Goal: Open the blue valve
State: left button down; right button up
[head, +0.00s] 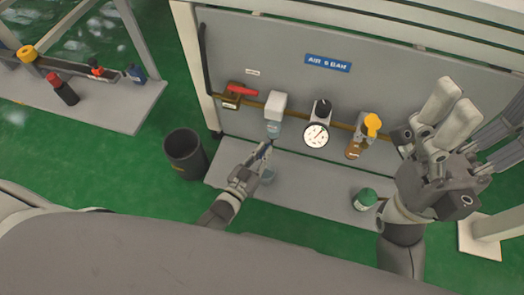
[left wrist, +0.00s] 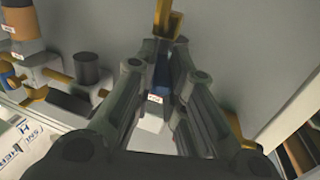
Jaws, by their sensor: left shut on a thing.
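In the head view, my left gripper (head: 264,150) is just below the white unit with a clear bluish bowl on the panel. It is shut on a small dark-blue part, which I take to be the blue valve; its fingers hide most of it. In the left wrist view, the blue part (left wrist: 161,80) sits between the fingers of my left gripper (left wrist: 160,72), with a small white label below it. My right gripper (head: 448,112) is raised at the right, in front of the panel, and holds nothing I can make out.
The grey panel (head: 230,55) carries a red lever (head: 242,91), a white unit (head: 276,105), a round gauge (head: 316,134) and a yellow-topped unit (head: 371,126). A dark bin (head: 185,153) stands left. A green-topped container (head: 365,198) sits on the platform.

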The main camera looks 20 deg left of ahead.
dwell(0.4)
pick_arm(q)
jog(key=c, duration=1.8)
grip_release()
jog(key=shift+o, duration=0.2)
jog(key=shift+r, duration=0.1)
jog(key=shift+r, duration=4.95)
jog(key=shift+o, duration=0.3)
